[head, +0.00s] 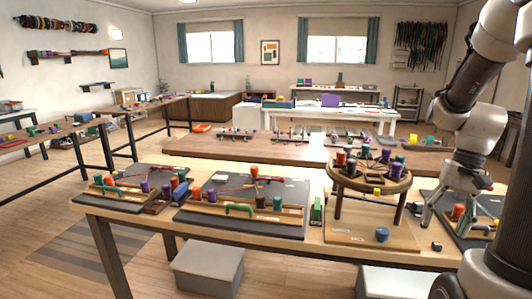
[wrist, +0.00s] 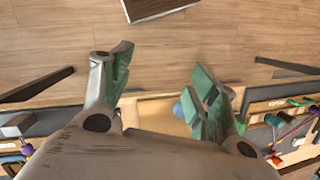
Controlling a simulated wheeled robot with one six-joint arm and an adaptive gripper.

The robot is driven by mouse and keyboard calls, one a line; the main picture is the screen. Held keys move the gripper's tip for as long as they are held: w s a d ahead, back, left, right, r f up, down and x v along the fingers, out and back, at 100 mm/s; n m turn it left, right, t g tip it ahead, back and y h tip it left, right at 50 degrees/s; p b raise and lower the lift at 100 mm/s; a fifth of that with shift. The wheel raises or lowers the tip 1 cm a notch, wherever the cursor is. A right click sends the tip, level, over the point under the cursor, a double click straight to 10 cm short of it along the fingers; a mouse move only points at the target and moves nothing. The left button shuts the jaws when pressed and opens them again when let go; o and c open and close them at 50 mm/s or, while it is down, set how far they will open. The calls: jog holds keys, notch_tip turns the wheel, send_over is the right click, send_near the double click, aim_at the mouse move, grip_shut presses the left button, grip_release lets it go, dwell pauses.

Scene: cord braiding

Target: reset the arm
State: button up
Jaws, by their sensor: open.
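My gripper (head: 438,212) is at the right of the head view, at the table's right part, between the round braiding stand and the right-hand dark board. In the wrist view my gripper (wrist: 160,90) has its two green-padded fingers spread wide, with nothing between them. The round wooden stand (head: 345,183) carries several coloured bobbins and dark cords on its top. A blue knob-like piece (head: 382,234) stands on the wooden base board (head: 345,232) in front of the stand. It also shows in the wrist view (wrist: 178,111), partly behind a finger.
Two dark boards with bobbins, the left board (head: 110,199) and the middle board (head: 260,222), lie on the table (head: 160,222). A green block (head: 317,210) stands beside the stand. Grey boxes (head: 208,267) sit on the floor. Another long table (head: 215,146) is behind.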

jog(key=s+a+r+n+t+h, duration=0.2)
jog(key=s+a+r+n+t, duration=0.4)
jog(key=a+r, duration=0.3)
notch_tip(320, 180, up, 2)
jog(key=shift+s+a+n+h, duration=0.3)
jog(key=shift+s, duration=0.45)
